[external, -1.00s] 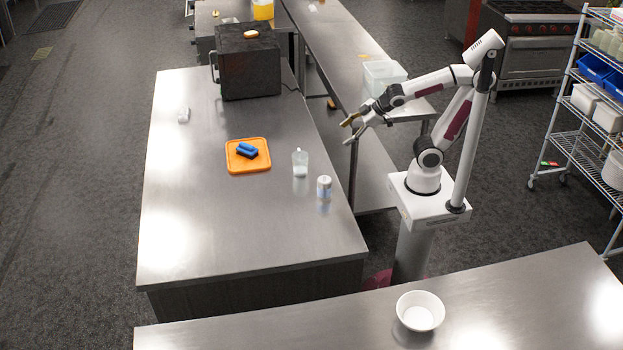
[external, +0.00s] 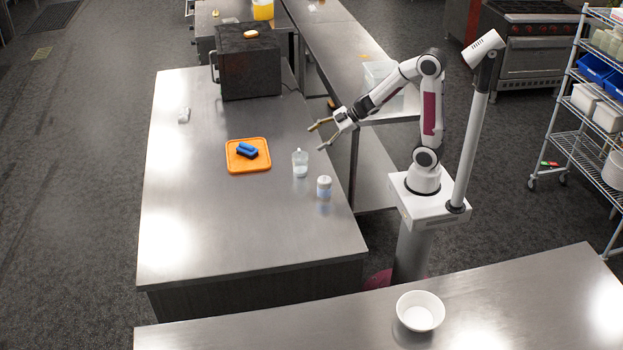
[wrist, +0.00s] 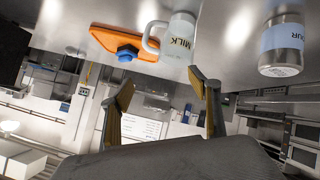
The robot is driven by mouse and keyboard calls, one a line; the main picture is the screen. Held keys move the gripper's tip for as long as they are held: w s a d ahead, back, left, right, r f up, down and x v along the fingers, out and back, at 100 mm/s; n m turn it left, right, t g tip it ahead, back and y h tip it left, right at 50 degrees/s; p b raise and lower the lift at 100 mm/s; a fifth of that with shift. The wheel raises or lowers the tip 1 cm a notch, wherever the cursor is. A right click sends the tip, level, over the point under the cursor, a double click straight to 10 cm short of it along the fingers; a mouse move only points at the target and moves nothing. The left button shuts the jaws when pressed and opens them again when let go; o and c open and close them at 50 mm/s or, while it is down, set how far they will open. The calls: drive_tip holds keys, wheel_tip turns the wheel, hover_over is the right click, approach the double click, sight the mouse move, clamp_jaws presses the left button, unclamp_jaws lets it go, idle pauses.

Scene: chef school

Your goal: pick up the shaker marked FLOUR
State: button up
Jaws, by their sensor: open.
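The FLOUR shaker (external: 324,187) stands upright near the right edge of the steel table, a small can with a pale blue label. In the wrist view the shaker (wrist: 283,42) is at the upper right, with the end of its lettering, "OUR", showing. My gripper (external: 319,137) is open and empty, above the table's right edge and up-picture from the shaker. In the wrist view my gripper's two fingers (wrist: 163,112) are spread wide, with the shaker outside them to the right.
A cup marked MILK (external: 300,164) stands just left of the shaker. An orange board (external: 248,166) with a blue item (external: 247,150) lies further left. A black oven-like box (external: 248,62) stands at the table's far end. The table's near part is clear.

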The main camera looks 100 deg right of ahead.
drive_tip(key=s+a+f+n+y, duration=0.1)
drive_tip(key=a+f+n+y, duration=0.1)
drive_tip(key=a+f+y, duration=0.4)
drive_tip(key=n+t+y, duration=0.1)
drive_tip(key=n+y, duration=0.1)
drive_tip(key=y, duration=0.3)
approach(320, 191)
drive_tip(key=d, duration=0.1)
drive_tip(key=d+f, duration=0.2)
drive_tip(key=shift+w+d, duration=0.3)
drive_tip(key=shift+s+a+f+t+y, duration=0.15)
drive_tip(key=shift+s+a+t+y, duration=0.1)
drive_tip(key=shift+a+y, duration=0.15)
drive_tip(key=shift+s+a+f+t+y, duration=0.15)
drive_tip(key=shift+a+t+y, duration=0.15)
drive_tip(key=shift+a, duration=0.2)
drive_tip(key=shift+s+a+t+y, duration=0.3)
drive_tip(key=shift+a+t+y, duration=0.1)
drive_tip(key=shift+a+t, duration=0.1)
drive_tip(key=shift+w+a, duration=0.1)
drive_tip(key=shift+x, duration=1.15)
drive_tip(key=shift+w+a, duration=0.1)
drive_tip(key=shift+w, duration=0.05)
drive_tip(key=shift+x, duration=2.4)
drive_tip(key=shift+f, duration=0.1)
